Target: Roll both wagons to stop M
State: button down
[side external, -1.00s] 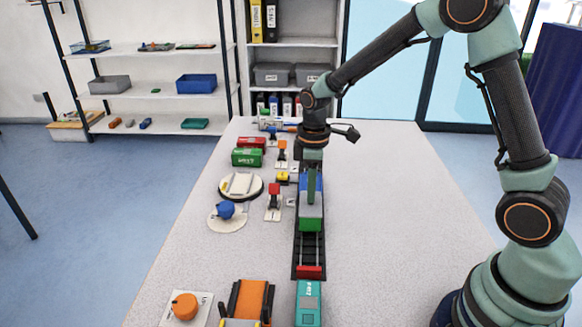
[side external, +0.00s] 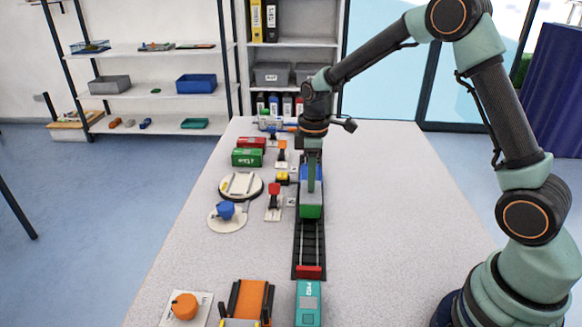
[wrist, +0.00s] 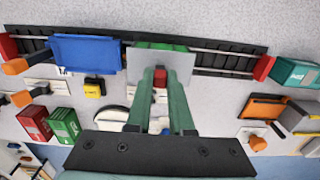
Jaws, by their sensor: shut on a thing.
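The green wagon (side external: 311,212) with a grey top stands on the dark track; its grey top shows in the wrist view (wrist: 137,66). The blue wagon (wrist: 86,54) is on the same track, just beyond it on the far side, very close; whether they touch I cannot tell. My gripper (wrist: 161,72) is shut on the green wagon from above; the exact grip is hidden. A yellow block (wrist: 95,87) and a red-topped marker (side external: 274,190) stand beside the track. I cannot read which stop is M.
The track (side external: 310,245) has red end blocks (side external: 309,272). Red and green containers (side external: 247,157) and a round white turntable (side external: 241,186) lie left. The table right of the track is clear.

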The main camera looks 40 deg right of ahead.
jog(key=shift+w+d+r, duration=0.1)
jog(key=shift+w+d, duration=2.6)
jog(key=shift+w, duration=0.2)
jog(key=c, duration=0.7)
grip_release()
jog(key=shift+s, duration=0.1)
jog(key=shift+r, duration=3.45)
jog(key=s+a+r+m+t, duration=0.2)
jog(key=s+a+r+m, duration=0.1)
jog(key=s+r, duration=0.4)
jog(key=s+a+r+m+t, duration=0.2)
jog(key=s+a+r+m, duration=0.15)
jog(key=s, duration=0.65)
jog(key=s+f+m+t, duration=0.1)
jog(key=s, duration=0.2)
jog(key=s+a+m, duration=0.1)
jog(key=s, duration=0.1)
jog(key=shift+s+f+m+t, duration=0.15)
jog(key=shift+s+m+t, duration=0.05)
jog(key=shift+m+t, duration=0.1)
